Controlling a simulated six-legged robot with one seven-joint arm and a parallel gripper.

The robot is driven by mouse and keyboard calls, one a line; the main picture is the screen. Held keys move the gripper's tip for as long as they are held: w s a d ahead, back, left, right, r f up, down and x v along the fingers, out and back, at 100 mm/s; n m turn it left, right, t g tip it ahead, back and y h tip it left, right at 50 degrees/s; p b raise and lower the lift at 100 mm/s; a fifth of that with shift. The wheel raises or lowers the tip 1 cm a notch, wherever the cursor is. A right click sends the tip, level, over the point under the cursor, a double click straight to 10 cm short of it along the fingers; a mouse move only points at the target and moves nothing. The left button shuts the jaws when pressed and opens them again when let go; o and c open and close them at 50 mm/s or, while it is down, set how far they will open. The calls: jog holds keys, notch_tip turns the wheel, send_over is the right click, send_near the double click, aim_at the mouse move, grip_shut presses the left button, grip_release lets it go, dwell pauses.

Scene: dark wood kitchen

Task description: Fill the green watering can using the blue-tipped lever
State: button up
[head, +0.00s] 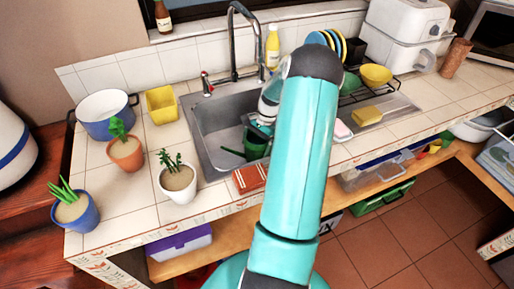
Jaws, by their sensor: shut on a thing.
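The dark green watering can (256,149) is in the left part of the sink, under the faucet, with its spout pointing left. My arm hides part of its right side. My gripper (257,128) is at the top of the can and shut on it; the fingers are small and partly covered by my arm. The metal faucet (234,42) arches over the sink. A red-tipped lever (206,86) stands to the left of the faucet. No blue-tipped lever shows; the area right of the faucet is partly behind my arm. No water stream is visible.
The sink (205,128) is set in a tiled counter. Potted plants (177,180), a blue pot (104,116) and a yellow container (161,104) stand left. A brick-coloured item (249,177) lies at the front edge. A yellow bottle (272,48) stands behind; a sponge (367,116) lies right.

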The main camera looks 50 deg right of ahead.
aim_at(265, 148)
jog(key=shift+r, duration=0.2)
jog(key=shift+r, duration=0.4)
jog(key=shift+s+a+r, duration=0.1)
jog(key=shift+s+a, duration=0.05)
jog(key=shift+s, duration=0.9)
jog(key=shift+s+a, duration=0.1)
jog(key=shift+s, duration=0.9)
notch_tip(265, 148, up, 14)
